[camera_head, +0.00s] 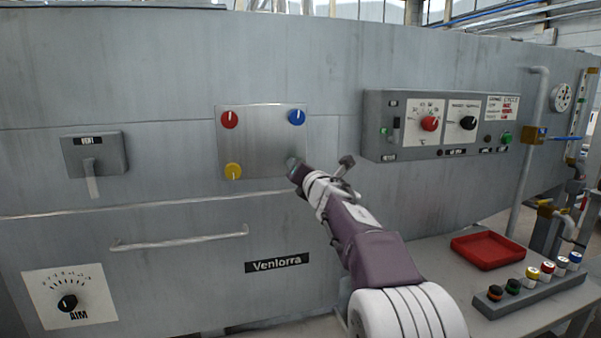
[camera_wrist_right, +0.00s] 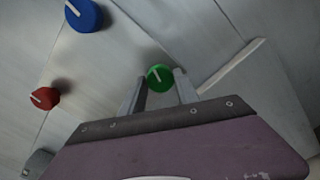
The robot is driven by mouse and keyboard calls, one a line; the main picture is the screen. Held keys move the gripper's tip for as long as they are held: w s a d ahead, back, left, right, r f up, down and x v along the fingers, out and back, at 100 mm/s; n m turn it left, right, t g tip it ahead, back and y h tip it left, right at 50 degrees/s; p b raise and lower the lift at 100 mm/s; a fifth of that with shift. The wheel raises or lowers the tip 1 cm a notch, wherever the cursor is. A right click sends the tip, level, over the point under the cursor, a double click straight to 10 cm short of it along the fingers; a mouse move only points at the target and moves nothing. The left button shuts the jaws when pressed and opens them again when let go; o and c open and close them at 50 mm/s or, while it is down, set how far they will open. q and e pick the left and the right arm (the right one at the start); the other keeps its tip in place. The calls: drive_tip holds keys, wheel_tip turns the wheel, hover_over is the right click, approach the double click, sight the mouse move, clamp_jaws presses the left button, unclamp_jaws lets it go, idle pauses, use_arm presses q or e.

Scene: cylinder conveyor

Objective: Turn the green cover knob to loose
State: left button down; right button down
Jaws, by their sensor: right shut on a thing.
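The green cover knob (camera_wrist_right: 160,77) shows in the right wrist view, between the two fingers of my right gripper (camera_head: 293,168). The gripper is shut on it. A short white pointer mark shows on the knob's face. In the head view the gripper covers nearly all of the green knob, at the lower right corner of the metal cover plate (camera_head: 262,145). The plate's other corners carry a red knob (camera_head: 229,119), a blue knob (camera_head: 296,117) and a yellow knob (camera_head: 233,171). My left gripper is in neither view.
A control box (camera_head: 375,125) with dials juts from the wall to the right. A vent lever (camera_head: 92,180) is at left, and a handrail (camera_head: 180,242) runs below the plate. A red tray (camera_head: 497,238) and a rack of small capped cylinders (camera_head: 530,296) stand on the right table.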

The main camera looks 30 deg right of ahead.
drive_tip(key=shift+f+n, duration=0.15)
drive_tip(key=shift+n, duration=1.05)
drive_tip(key=c, duration=0.9)
unclamp_jaws()
drive_tip(key=b+v, duration=0.1)
drive_tip(key=v, duration=0.8)
